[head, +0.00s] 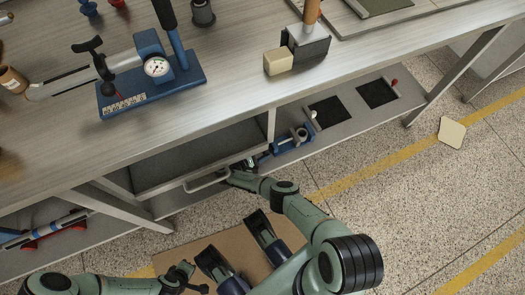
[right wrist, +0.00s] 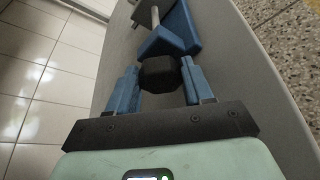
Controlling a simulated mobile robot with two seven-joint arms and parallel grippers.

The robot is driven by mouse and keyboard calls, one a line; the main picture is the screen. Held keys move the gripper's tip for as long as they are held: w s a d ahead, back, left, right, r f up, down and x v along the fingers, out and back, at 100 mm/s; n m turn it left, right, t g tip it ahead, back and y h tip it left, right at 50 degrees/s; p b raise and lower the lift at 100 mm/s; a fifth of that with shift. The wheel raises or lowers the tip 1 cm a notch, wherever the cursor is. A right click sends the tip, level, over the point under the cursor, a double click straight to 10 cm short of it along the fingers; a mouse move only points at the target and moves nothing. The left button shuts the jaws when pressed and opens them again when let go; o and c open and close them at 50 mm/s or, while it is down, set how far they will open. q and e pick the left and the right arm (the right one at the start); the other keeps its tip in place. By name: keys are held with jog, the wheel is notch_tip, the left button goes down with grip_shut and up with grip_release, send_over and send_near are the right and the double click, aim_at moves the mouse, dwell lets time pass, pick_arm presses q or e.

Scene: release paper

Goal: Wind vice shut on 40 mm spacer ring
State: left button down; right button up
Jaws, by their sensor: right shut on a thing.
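The blue vice (head: 284,143) lies on the lower shelf under the bench, right of the drawer. A small round shape (head: 302,133) shows at its far end; I cannot tell whether it is the spacer ring. In the right wrist view the vice's blue body (right wrist: 178,32) and a pale metal bar (right wrist: 146,16) stand beyond a dark, many-sided knob (right wrist: 158,73). My right gripper (right wrist: 158,88) is shut on this knob, one blue finger on each side. In the head view this gripper (head: 246,163) is at the vice's near end. My left gripper (head: 183,279) is low at the front, its fingers unclear.
A grey drawer (head: 205,158) with a bar handle (head: 207,181) is close left of my right gripper. Two black mats (head: 330,112) lie on the shelf to the right. The bench top (head: 225,95) overhangs the shelf and carries a blue gauge stand (head: 152,92).

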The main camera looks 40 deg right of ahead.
dwell(0.3)
jog(key=o, duration=1)
